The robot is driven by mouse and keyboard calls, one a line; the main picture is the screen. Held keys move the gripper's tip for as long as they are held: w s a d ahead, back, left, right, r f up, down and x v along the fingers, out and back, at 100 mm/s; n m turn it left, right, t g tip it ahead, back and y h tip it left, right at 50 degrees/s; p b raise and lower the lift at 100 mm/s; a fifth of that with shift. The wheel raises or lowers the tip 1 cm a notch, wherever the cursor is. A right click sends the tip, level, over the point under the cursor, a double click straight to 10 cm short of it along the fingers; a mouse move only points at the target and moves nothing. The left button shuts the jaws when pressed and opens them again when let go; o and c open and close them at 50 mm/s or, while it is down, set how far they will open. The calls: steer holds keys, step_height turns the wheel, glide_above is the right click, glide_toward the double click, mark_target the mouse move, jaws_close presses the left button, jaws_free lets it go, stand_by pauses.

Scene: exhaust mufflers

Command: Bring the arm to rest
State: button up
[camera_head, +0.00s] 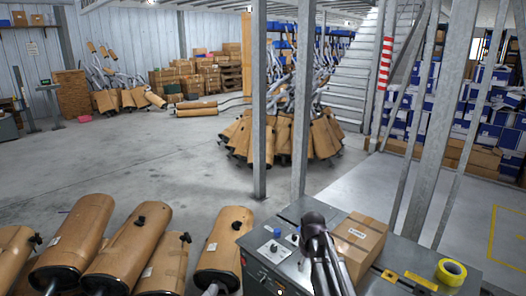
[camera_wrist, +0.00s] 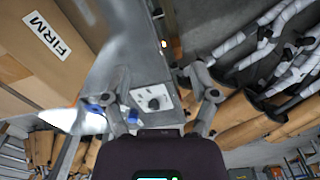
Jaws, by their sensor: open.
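My gripper (camera_wrist: 160,98) shows in the wrist view with its two fingers spread apart and nothing between them. Behind the gap is a grey control panel (camera_wrist: 153,84) with a black knob and a blue button. In the head view, my arm (camera_head: 325,258) rises at the lower middle in front of the grey machine top (camera_head: 291,217). I cannot make out the fingers there.
A cardboard box (camera_head: 358,243) sits on the machine right beside my arm; its labelled side shows close in the wrist view (camera_wrist: 35,60). Yellow tape (camera_head: 451,271) lies further right. Wrapped mufflers (camera_head: 128,245) stand left. Metal posts (camera_head: 303,100) rise behind the machine.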

steer(key=s+r+m+p, duration=0.3)
steer(key=s+m, duration=0.3)
steer(key=s, duration=1.1)
steer(key=shift+r+p, duration=0.35)
steer(key=shift+r, duration=0.3)
stand_by(0.6)
steer(key=shift+c, duration=1.3)
